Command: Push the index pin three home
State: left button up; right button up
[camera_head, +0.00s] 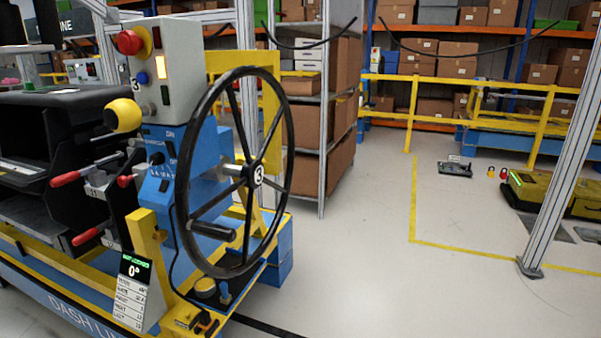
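A black handwheel (182,190) marked 3 at its hub stands upright on the right end of a blue and yellow dashboard fixture (285,245). A small blue-topped pin or knob (223,290) and a yellow round knob (205,287) sit low beneath the wheel. I cannot tell for sure which part is index pin three, or how deep any pin sits. A small display (134,271) left of the wheel reads 0° under small green text that is hard to read. Neither of my grippers is in view.
A grey control box (165,60) with a red button (129,41) rises above the fixture. Open floor (350,270) lies right of the wheel, with a slanted metal post (565,140) beyond.

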aim_at(123, 182)
jog(key=u, duration=1.25)
